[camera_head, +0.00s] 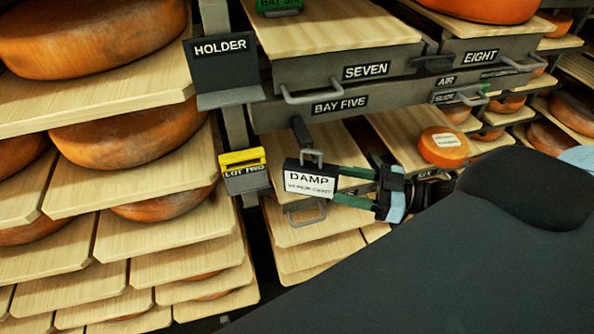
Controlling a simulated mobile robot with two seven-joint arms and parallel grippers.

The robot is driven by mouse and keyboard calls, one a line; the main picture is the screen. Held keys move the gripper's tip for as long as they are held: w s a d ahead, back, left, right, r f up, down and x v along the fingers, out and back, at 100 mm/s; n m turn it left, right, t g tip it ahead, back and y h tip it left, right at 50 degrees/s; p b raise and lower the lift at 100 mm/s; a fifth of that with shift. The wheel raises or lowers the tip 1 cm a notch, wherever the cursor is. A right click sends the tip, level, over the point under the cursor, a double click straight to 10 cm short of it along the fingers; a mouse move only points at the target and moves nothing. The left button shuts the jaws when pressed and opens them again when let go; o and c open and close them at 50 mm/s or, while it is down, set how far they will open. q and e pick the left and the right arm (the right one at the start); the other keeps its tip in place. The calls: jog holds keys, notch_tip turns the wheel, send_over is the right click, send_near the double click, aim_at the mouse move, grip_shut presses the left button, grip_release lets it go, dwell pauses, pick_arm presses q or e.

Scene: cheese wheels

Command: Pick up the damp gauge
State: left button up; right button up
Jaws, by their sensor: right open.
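The damp gauge (308,181) is a dark box with a white label reading DAMP and a grey handle on top. It is in the middle of the head view, in front of the pale shelf boards. My right gripper (339,185) comes in from the right, with its two green fingers apart. The fingertips are at the gauge's right edge, one higher and one lower. I cannot tell whether they touch it. My left gripper is not in view.
A grey HOLDER bracket (226,72) is mounted on the post at upper left, with a yellow-topped lot card (244,170) below. Drawers labelled SEVEN (349,72) and BAY FIVE (340,104) overhang the gauge. A small orange cheese (443,147) sits on a board behind the gripper.

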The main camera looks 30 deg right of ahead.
aim_at(313, 179)
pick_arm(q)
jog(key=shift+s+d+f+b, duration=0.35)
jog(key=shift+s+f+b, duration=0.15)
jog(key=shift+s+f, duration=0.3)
pick_arm(e)
jog(key=shift+x, duration=1.2)
jog(key=shift+b+x, duration=0.45)
jog(key=shift+x, duration=1.1)
jog(key=shift+r+x, duration=0.2)
jog(key=shift+x, duration=0.85)
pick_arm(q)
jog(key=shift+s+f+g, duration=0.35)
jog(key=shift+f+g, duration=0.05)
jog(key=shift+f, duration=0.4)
pick_arm(e)
jog(key=shift+s+a, duration=0.1)
